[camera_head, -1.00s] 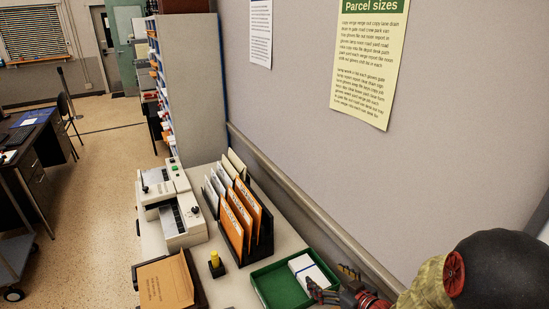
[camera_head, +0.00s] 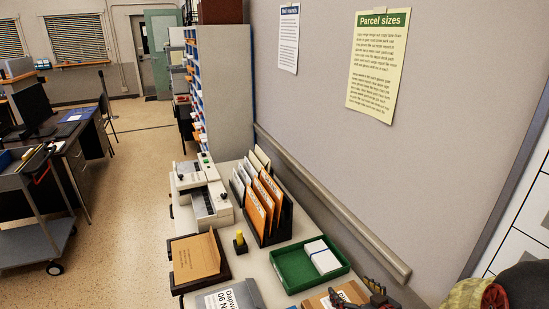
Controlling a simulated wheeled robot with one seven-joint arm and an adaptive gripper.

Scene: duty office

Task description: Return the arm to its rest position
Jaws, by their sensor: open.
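My gripper (camera_head: 372,297) shows at the bottom right of the head view, its dark fingers with red parts spread open and nothing seen between them. It is near a brown parcel (camera_head: 318,299) at the table's near edge, in front of the green tray (camera_head: 291,289); I cannot tell whether it touches the parcel. My arm (camera_head: 465,295) enters from the lower right corner, with a yellowish sleeve and a dark rounded link. Most of the arm is outside the picture.
The table holds a cream machine (camera_head: 200,195), an envelope rack (camera_head: 285,222), a yellow-topped stamp (camera_head: 240,242), a tray with a brown envelope (camera_head: 197,257) and a grey labelled item (camera_head: 228,296). A wall rail (camera_head: 330,205) runs along the right. Open floor (camera_head: 125,215) lies left, beside a cart (camera_head: 35,240).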

